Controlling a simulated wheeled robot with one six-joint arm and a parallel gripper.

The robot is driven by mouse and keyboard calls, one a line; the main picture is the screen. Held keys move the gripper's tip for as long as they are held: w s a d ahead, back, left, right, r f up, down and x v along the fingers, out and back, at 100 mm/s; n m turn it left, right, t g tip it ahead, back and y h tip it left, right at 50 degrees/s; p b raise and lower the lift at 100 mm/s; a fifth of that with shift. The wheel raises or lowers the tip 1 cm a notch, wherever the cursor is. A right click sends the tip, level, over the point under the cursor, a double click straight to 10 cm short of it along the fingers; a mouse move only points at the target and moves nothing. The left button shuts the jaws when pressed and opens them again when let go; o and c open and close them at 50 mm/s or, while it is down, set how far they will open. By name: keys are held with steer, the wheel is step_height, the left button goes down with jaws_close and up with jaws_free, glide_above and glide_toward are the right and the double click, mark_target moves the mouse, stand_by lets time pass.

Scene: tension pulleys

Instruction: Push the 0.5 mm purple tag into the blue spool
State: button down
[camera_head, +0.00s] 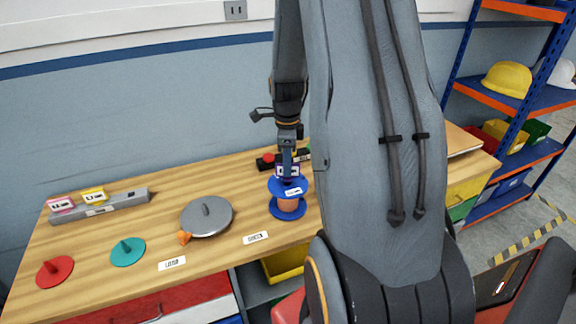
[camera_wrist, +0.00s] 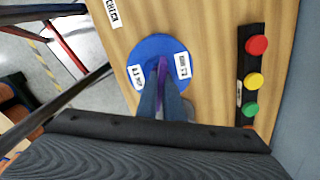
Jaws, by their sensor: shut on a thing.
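The blue spool (camera_head: 280,212) stands upright on the wooden table, with blue flanges and an orange-brown middle. In the wrist view its round blue top (camera_wrist: 150,48) shows from above. My gripper (camera_head: 287,165) is directly over the spool and shut on the purple tag (camera_head: 281,171). In the wrist view the purple tag (camera_wrist: 162,72) is a thin strip between the fingertips (camera_wrist: 160,85), at the spool's top. White labels lie at either side of it. I cannot tell how deep the tag sits in the spool, as the fingers hide it.
A black strip with red, yellow and green buttons (camera_wrist: 250,80) lies beside the spool. A grey lidded disc (camera_head: 206,217), teal disc (camera_head: 128,252) and red disc (camera_head: 55,272) are to the left. A grey rack (camera_head: 100,207) holds pink and yellow tags. My arm hides the table's right part.

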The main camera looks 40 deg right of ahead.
steer(key=shift+f, duration=0.2)
steer(key=shift+f+b, duration=0.6)
steer(key=shift+f, duration=0.35)
stand_by(0.4)
steer(key=c, duration=1.8)
jaws_free()
steer(key=shift+r+b, duration=1.05)
steer(key=shift+r, duration=2.9)
steer(key=shift+a, duration=0.1)
